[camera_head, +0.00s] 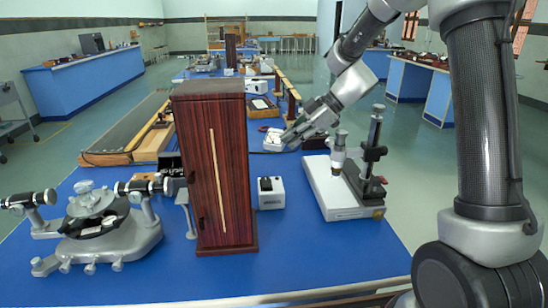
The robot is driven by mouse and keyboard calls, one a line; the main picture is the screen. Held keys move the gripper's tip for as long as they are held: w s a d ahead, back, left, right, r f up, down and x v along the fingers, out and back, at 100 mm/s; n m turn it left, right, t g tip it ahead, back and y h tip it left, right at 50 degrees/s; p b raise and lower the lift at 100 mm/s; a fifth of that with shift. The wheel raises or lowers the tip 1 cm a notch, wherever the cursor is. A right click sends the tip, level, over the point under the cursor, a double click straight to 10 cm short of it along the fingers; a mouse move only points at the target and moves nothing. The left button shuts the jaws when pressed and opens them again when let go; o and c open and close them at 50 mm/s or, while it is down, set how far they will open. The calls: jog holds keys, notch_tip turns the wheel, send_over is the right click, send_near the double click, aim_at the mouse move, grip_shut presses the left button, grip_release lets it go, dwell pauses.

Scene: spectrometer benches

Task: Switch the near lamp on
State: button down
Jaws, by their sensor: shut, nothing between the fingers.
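A tall dark-red wooden housing (183,155) with a pale vertical slit stands upright on the blue bench, and looks like the near lamp. A small white box (271,200) with a black rocker-like part (265,184) on top sits just right of its base. Whether that part is on or off is too small to tell. My gripper (275,142) comes in from the upper right and is shut and empty. In the picture it is above and slightly right of the white box, apart from it and seemingly farther back.
A spectrometer (100,225) with two tubes stands at the left of the bench. A white-based instrument (327,190) with a black column stands at the right. A wooden-framed board (120,130) lies behind the housing. The blue bench front (310,255) is clear.

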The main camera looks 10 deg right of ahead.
send_over(268, 179)
jog(key=f, duration=0.6)
jog(key=shift+s+f, duration=0.4)
jog(key=f, duration=0.3)
jog(key=shift+w+f, duration=0.15)
jog(key=shift+w, duration=0.1)
jog(key=shift+f, duration=0.4)
jog(key=shift+w, duration=0.1)
jog(key=shift+w+f+g, duration=0.2)
jog(key=shift+f+g, duration=0.15)
jog(key=shift+g, duration=0.05)
jog(key=shift+s, duration=0.2)
